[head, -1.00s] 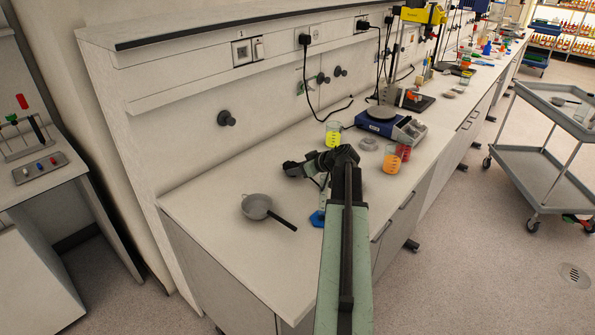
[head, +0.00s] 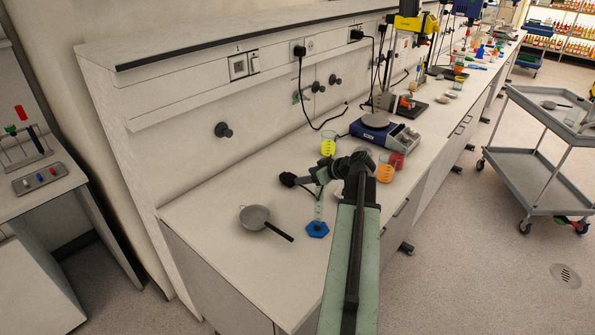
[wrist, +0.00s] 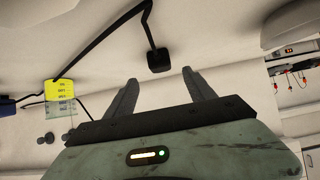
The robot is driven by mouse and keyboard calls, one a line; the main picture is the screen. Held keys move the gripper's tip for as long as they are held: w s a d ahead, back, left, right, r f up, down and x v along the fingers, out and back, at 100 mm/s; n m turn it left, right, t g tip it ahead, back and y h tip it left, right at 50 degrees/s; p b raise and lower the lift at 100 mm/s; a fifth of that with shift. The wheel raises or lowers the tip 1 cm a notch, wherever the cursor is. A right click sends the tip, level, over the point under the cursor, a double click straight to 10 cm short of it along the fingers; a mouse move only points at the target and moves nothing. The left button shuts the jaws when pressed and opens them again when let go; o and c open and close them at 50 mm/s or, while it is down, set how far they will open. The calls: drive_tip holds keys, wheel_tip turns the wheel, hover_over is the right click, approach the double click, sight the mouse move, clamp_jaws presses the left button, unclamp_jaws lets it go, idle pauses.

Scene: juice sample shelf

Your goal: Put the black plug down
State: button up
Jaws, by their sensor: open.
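A black plug (wrist: 158,60) with a black cord shows in the wrist view, just beyond and between my fingertips, not clasped. The cord runs to the top edge, then back down to the left. In the head view a black plug (head: 299,51) is at the wall socket, its cord hanging to the bench; I cannot tell surely that it is the same one. My gripper (wrist: 157,88) is open, with nothing between its fingers. In the head view my gripper (head: 290,181) is over the bench, pointing left towards the wall; its fingers are small and dark there.
A graduated cylinder on a blue base (head: 318,229) stands below my arm. A strainer (head: 256,217) lies to its left. A yellow beaker (head: 328,146), an orange beaker (head: 386,170) and a blue balance (head: 375,127) stand farther along. The bench (head: 205,205) is clear around the strainer.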

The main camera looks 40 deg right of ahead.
drive_tip(key=p+v, duration=0.1)
drive_tip(key=v, duration=0.2)
drive_tip(key=shift+s+r, duration=0.15)
drive_tip(key=shift+s, duration=0.1)
